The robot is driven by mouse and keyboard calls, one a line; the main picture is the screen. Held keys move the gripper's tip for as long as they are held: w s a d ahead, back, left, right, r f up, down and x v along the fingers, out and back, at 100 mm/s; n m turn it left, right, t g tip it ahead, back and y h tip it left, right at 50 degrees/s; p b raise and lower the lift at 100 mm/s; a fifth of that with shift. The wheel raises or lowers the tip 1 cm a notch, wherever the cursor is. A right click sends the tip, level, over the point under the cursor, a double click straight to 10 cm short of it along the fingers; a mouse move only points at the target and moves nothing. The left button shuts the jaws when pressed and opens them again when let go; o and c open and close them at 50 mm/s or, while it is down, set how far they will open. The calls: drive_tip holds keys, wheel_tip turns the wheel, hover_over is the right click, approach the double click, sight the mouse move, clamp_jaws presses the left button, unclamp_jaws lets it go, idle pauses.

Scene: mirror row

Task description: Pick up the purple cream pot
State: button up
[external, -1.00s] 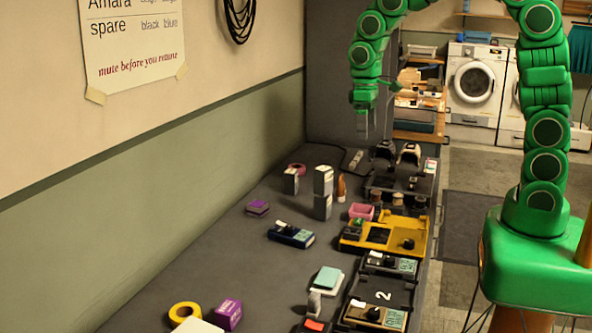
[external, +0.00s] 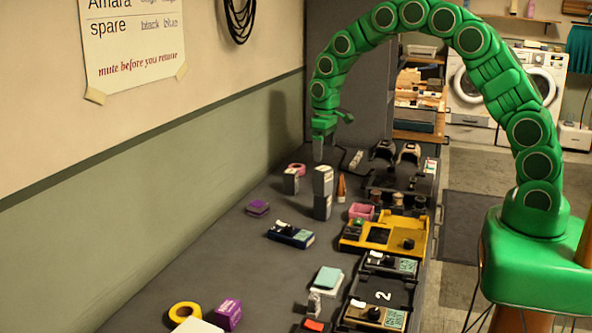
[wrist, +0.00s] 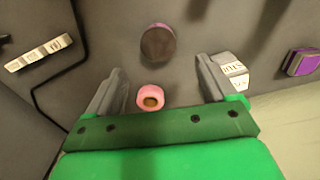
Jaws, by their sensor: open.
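In the wrist view a round dark lid with a purple edge (wrist: 158,43), which looks like the purple cream pot, stands on the dark counter just beyond my fingertips, roughly centred between them. I cannot pick it out in the external view, where the grey stacked boxes (external: 322,195) may hide it. My gripper (wrist: 160,82) is open and empty. In the external view my gripper (external: 318,150) points down above the far part of the counter, near the wall.
A pink tape roll (wrist: 150,98) lies between my fingers in the wrist view, below them. A purple block (wrist: 302,62) lies far right.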

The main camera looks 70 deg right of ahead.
drive_tip(key=shift+w+d+f, duration=0.1)
drive_tip(key=shift+d+f, duration=0.05)
drive_tip(key=shift+f, duration=0.35)
drive_tip(key=shift+s+f, duration=0.2)
drive_tip(key=shift+f, duration=3.4)
drive_tip(key=shift+c, duration=0.3)
drive_tip(key=c, duration=1.1)
drive_tip(key=shift+o, duration=0.2)
drive_tip(key=shift+r, duration=0.15)
